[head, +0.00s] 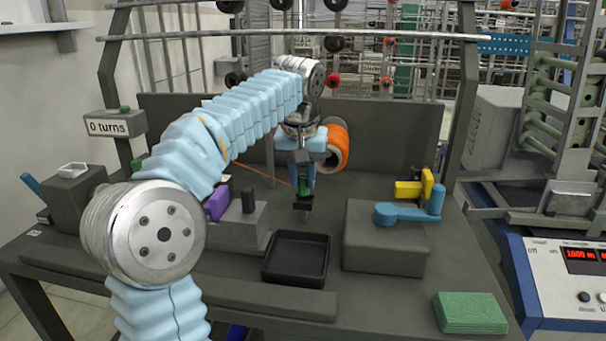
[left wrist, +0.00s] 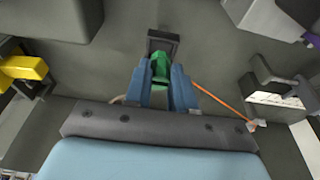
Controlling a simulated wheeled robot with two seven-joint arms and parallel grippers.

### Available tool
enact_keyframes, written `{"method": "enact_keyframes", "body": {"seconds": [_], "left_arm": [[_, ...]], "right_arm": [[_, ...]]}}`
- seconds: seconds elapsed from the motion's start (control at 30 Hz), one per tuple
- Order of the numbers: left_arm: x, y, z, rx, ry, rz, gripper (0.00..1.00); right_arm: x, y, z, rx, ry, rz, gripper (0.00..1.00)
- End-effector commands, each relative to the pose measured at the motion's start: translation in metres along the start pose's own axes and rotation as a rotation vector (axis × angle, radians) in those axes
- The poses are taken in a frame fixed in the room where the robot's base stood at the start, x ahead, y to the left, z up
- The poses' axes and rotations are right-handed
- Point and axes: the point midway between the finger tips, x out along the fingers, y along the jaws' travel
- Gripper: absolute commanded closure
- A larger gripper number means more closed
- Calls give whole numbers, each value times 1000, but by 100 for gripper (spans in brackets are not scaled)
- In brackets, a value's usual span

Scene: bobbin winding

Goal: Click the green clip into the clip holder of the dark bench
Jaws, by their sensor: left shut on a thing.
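My left gripper (head: 303,172) reaches over the back middle of the dark bench (head: 220,286). Its blue fingers are shut on the green clip (head: 304,188), which also shows between the fingertips in the left wrist view (left wrist: 159,66). A small dark block, which looks like the clip holder (head: 302,203), is right below the clip. In the left wrist view this holder (left wrist: 163,36) is a dark square frame just beyond the clip's end. The clip is at the holder; I cannot tell whether it is seated. My right gripper is not in view.
An orange spool (head: 334,148) stands behind the gripper, with an orange thread (head: 262,174) running left. A black tray (head: 297,258) lies in front. A grey block with a blue crank (head: 405,213) and yellow part (head: 412,188) stands right. A purple piece (head: 216,203) stands left.

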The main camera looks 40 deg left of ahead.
Motion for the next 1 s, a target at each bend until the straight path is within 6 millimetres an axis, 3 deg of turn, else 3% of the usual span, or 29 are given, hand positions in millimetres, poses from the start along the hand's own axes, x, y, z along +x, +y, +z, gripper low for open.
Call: {"method": "enact_keyframes", "body": {"seconds": [0.73, 0.93, 0.97, 1.0], "left_arm": [[23, 0, 6, -1, -1, 0, 100], [22, 0, 5, 0, 0, 0, 100], [22, 0, 5, 0, 0, 0, 73], [22, 0, 5, 0, 0, 0, 67]], "right_arm": [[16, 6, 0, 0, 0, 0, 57], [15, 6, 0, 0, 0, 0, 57], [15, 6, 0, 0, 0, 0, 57], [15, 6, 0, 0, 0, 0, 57]]}}
